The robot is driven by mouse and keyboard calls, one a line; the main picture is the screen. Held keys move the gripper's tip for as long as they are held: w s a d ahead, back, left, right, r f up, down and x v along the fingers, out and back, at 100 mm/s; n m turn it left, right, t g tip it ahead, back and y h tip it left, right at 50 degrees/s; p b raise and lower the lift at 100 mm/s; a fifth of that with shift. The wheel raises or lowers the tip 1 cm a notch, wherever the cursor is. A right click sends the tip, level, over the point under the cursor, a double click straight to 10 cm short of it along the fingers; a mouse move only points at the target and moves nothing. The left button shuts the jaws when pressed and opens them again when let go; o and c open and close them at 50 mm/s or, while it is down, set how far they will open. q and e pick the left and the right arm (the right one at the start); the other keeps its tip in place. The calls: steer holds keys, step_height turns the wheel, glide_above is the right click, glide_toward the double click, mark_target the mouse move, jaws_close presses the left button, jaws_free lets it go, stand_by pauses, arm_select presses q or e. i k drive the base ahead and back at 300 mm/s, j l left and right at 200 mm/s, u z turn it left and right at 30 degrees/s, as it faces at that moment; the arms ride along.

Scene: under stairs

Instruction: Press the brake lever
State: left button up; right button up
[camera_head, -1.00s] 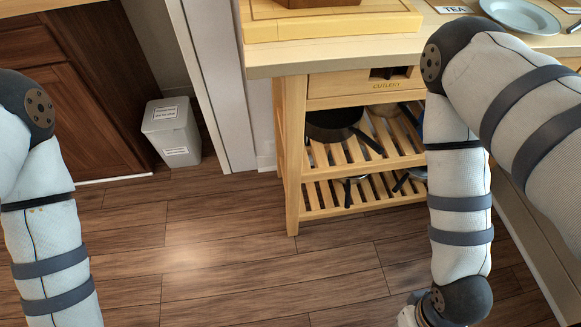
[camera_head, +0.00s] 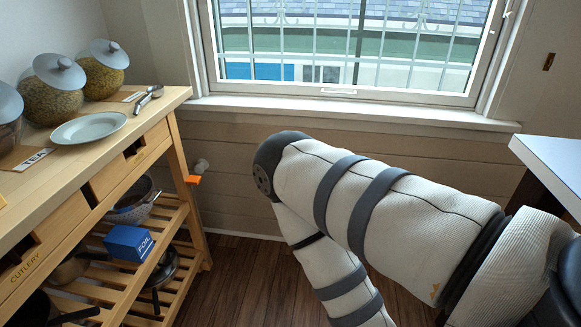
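A small orange tab (camera_head: 193,179) sticks out beside the far leg of the wooden kitchen cart (camera_head: 159,134), with a pale rounded piece just above it. I cannot tell whether this tab is the brake lever; no other lever shows. My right arm crosses the right half of the head view, bent at the elbow, and stays apart from the cart. Its gripper is below the picture edge. My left arm and gripper are out of view.
The cart carries a plate (camera_head: 89,127) and several lidded jars on top, with a blue foil box (camera_head: 129,243) and pans below. A window (camera_head: 350,45) is in the back wall. A white-topped counter (camera_head: 552,165) stands right. Wood floor (camera_head: 245,285) is free beside the cart.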

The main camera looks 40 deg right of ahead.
mark_target(191, 180)
steer(key=z, duration=0.6)
steer(key=i+l+u, duration=0.45)
steer(key=l, duration=0.2)
steer(key=i+l+u, duration=0.25)
steer(key=l+u, duration=0.2)
steer(key=l, duration=0.3)
steer(key=i+l+u, duration=0.25)
steer(key=l, duration=0.2)
steer(key=l+u, duration=0.25)
steer(key=l, duration=0.15)
steer(key=l+u, duration=0.2)
steer(key=l, duration=0.3)
